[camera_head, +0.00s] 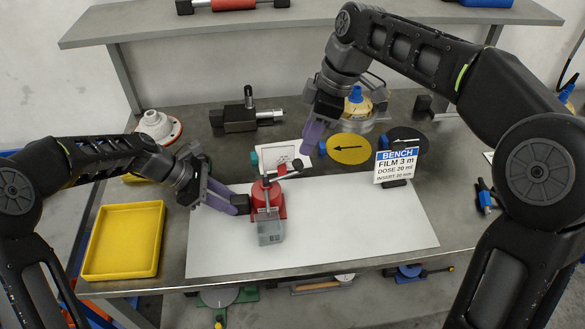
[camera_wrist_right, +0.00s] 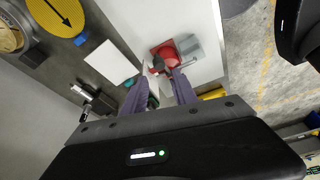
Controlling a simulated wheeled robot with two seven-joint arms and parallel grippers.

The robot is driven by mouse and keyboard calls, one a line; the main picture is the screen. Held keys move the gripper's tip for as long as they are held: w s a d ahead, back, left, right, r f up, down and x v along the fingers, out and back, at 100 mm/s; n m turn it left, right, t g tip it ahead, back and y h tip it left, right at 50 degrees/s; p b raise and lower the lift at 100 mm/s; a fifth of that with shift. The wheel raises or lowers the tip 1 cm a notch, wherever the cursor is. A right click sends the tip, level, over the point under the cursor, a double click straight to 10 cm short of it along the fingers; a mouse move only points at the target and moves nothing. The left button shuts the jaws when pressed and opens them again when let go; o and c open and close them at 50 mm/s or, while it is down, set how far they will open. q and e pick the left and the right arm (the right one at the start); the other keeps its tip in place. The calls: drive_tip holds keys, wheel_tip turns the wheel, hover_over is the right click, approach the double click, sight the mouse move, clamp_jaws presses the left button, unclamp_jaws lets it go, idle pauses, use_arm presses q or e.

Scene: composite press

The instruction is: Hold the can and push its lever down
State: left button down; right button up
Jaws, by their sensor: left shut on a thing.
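The red can (camera_head: 267,200) stands on the white mat (camera_head: 350,230), with a lever (camera_head: 286,172) on its top. It also shows in the right wrist view (camera_wrist_right: 168,52), beyond my fingers. My left gripper (camera_head: 243,204) reaches in from the left and is shut on the can's side; its fingertips are partly hidden. My right gripper (camera_head: 309,147) is above and behind the can to the right, pointing down. In the right wrist view its two purple fingers (camera_wrist_right: 162,84) stand apart with nothing between them. It does not touch the lever.
A grey box (camera_head: 270,233) sits just in front of the can. A white card (camera_head: 278,153) lies behind it. A yellow tray (camera_head: 123,240) is at left. The mat's right side is clear.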

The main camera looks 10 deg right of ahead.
sight(297, 162)
drive_tip(key=shift+f, duration=0.15)
drive_tip(key=shift+x, duration=3.35)
drive_tip(key=shift+a, duration=0.1)
clamp_jaws()
